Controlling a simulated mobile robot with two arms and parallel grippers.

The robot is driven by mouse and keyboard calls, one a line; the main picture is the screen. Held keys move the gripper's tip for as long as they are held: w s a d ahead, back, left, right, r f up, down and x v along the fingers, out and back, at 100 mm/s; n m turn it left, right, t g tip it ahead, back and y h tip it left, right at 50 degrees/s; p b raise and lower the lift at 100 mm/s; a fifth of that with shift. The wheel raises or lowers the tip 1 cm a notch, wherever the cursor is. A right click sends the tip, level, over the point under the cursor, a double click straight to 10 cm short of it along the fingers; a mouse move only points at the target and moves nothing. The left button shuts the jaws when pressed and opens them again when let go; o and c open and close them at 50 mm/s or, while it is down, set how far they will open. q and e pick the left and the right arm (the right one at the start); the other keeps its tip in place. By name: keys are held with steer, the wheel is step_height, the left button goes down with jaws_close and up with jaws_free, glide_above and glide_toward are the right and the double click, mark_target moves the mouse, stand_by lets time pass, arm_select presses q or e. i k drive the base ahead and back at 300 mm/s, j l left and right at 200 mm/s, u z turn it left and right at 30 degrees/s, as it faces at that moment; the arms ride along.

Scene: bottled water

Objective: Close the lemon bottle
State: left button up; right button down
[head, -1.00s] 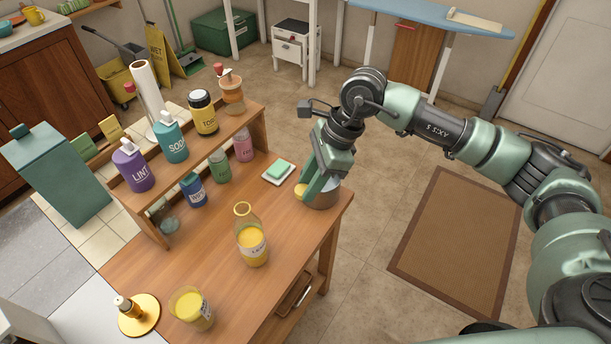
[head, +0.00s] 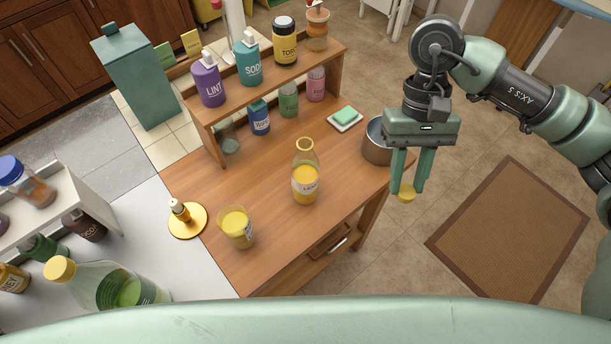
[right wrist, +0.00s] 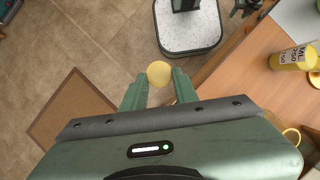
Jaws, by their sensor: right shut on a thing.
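The lemon bottle (head: 305,185) is a clear, open-necked bottle with yellow liquid and a white label, upright on the wooden table in the head view. Its mouth is uncovered. My right gripper (head: 408,190) is shut on a round yellow cap (head: 406,193), to the right of the bottle and past the table's right edge. The cap also shows between the fingertips in the right wrist view (right wrist: 159,73). The gripper points down and is apart from the bottle. My left gripper is not in view.
A metal pot (head: 376,148) stands at the table's right edge, near a sponge on a dish (head: 345,118). A shelf (head: 205,128) holds several bottles behind.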

mark_target(304, 162)
steer(key=i+l, duration=0.15)
steer(key=l, duration=0.25)
steer(key=i+l, duration=0.15)
steer(key=l, duration=0.25)
steer(key=i+l, duration=0.15)
steer(key=l, duration=0.3)
steer(key=i+l, duration=0.15)
steer(key=l, duration=0.25)
steer(key=i+l, duration=0.1)
steer(key=l, duration=0.3)
steer(key=u, duration=1.85)
